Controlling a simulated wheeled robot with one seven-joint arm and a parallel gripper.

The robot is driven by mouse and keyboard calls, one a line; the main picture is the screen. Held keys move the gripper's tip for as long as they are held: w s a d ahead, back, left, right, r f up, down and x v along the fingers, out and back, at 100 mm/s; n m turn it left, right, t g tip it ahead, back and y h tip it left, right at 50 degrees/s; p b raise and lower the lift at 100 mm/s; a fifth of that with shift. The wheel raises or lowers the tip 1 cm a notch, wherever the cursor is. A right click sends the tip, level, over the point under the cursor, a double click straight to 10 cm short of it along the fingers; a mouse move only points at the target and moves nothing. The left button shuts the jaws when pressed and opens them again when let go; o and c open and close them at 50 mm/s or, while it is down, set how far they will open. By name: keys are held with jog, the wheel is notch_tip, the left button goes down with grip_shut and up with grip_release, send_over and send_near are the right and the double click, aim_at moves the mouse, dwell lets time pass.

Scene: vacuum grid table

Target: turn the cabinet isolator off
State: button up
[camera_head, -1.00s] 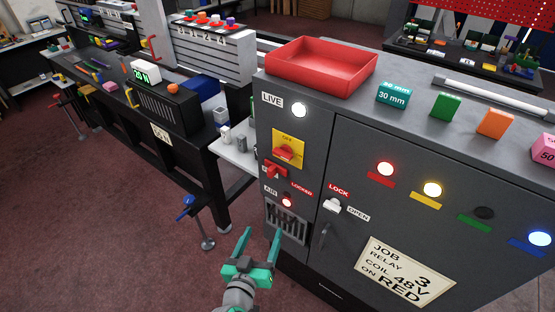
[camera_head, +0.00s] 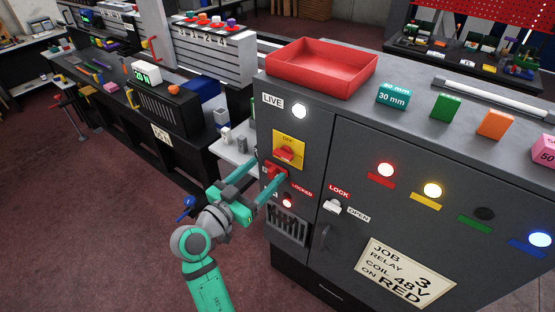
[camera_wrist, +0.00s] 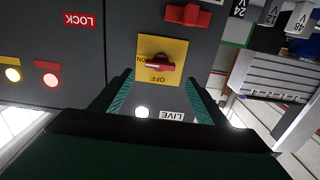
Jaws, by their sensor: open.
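The cabinet isolator (camera_head: 288,150) is a red handle on a yellow plate on the grey cabinet's narrow front panel. In the wrist view the isolator (camera_wrist: 160,66) appears upside down, with its handle lying across the plate toward the ON mark and OFF at the plate's other edge. My gripper (camera_head: 267,171) is open and empty, its green fingers reaching toward the panel just below the isolator. In the wrist view the fingers (camera_wrist: 160,84) stand either side of the plate; I see no contact with the handle. The LIVE lamp (camera_head: 299,110) glows white.
A second red handle (camera_head: 274,172) sits just below the isolator, close to my fingers. A white LOCK/OPEN switch (camera_head: 333,206) and a dark door handle (camera_head: 324,237) are to the right. A red tray (camera_head: 322,85) rests on the cabinet top. A workbench (camera_head: 180,150) stands left.

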aim_at(281, 156)
jog(key=x, duration=0.7)
jog(key=shift+c, duration=0.4)
jog(key=c, duration=1)
